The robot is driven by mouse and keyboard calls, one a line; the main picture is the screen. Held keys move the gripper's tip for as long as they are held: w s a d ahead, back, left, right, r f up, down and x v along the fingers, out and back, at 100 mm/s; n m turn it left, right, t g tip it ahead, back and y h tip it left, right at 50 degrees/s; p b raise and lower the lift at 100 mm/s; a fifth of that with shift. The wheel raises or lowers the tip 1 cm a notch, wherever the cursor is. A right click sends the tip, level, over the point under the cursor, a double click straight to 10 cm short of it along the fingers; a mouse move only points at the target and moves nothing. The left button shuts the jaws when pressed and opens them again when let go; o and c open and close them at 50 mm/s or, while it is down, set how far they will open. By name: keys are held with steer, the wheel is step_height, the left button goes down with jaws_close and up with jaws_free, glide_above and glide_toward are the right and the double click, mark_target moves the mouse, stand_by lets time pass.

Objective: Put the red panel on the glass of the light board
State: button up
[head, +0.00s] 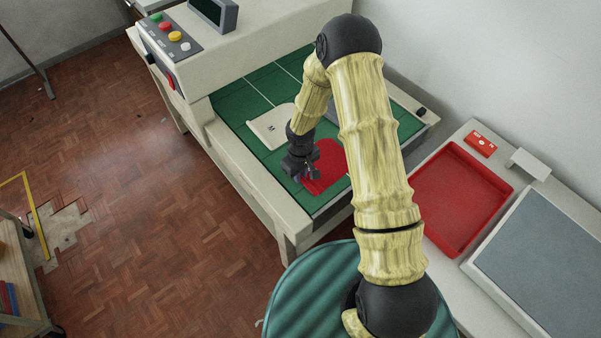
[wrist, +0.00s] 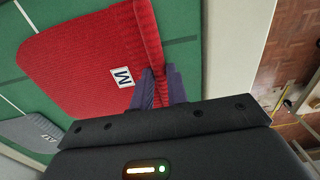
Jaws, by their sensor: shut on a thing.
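The red panel (head: 326,162) is fabric and lies on the green bed at its near end, partly hidden by my arm in the head view. In the wrist view the red panel (wrist: 100,55) carries a white label with an M, and one edge is raised in a fold. My gripper (head: 309,168) is at that edge; in the wrist view my gripper (wrist: 158,88) is shut on the fold. The rest of the panel seems to lie flat on the bed. The light board (head: 545,255) looks to be the grey glass slab in a pale frame at the right, bare.
A cream panel (head: 272,126) and a grey panel (wrist: 38,134) lie on the green bed (head: 232,108). A machine housing with coloured buttons (head: 171,35) stands behind. An empty red tray (head: 458,195) and a small red box (head: 480,144) are beside the light board.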

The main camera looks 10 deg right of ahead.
steer(key=shift+r+p, duration=1.95)
steer(key=shift+r, duration=0.6)
steer(key=d+r+m+p, duration=0.7)
steer(key=d+r+p, duration=0.3)
steer(key=r+p, duration=0.2)
steer(key=shift+p, duration=0.3)
steer(key=shift+w+r, duration=0.1)
steer(key=shift+a, duration=0.1)
